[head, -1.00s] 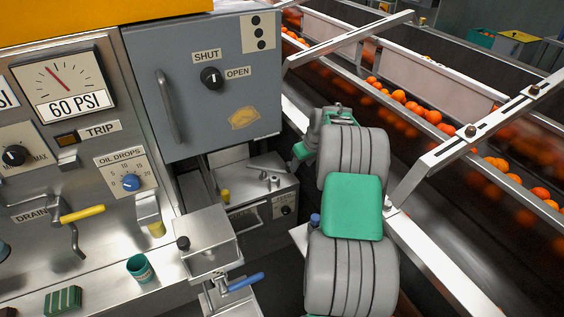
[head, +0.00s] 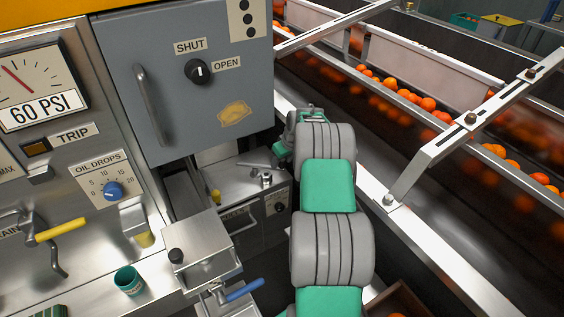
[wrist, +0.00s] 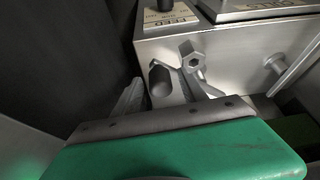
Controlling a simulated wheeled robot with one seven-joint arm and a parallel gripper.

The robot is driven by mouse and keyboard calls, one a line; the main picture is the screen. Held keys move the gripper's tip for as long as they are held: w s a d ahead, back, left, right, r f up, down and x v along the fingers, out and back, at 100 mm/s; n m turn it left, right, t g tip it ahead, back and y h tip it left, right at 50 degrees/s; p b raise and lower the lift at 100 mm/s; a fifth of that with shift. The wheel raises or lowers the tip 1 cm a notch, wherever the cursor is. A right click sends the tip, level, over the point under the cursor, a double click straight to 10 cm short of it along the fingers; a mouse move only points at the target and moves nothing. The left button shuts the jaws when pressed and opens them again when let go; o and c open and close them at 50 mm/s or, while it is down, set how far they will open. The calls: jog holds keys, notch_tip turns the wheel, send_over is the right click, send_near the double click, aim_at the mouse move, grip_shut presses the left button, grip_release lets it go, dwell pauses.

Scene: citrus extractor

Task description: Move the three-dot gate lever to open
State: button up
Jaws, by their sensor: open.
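A plate with three black dots (head: 248,20) is on the upper right of a grey cabinet door. Below it is a black round knob (head: 199,71) between SHUT and OPEN labels, its white mark near upright. My gripper is at the end of my arm, low beside a metal box (head: 247,182) under the cabinet; my arm partly hides it in the head view. In the wrist view my gripper (wrist: 160,92) is open, with a dark rounded handle end (wrist: 160,80) between or just beyond the fingers. Contact cannot be told. A hex-headed pivot (wrist: 195,62) is beside it.
A grey door handle (head: 150,108) stands out from the cabinet. A metal block with a blue-handled lever (head: 243,290) and a green cup (head: 128,281) are at the lower left. A rail frame (head: 450,140) and a conveyor with oranges (head: 430,104) lie right.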

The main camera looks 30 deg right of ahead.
grip_shut()
dwell(0.4)
dwell(0.9)
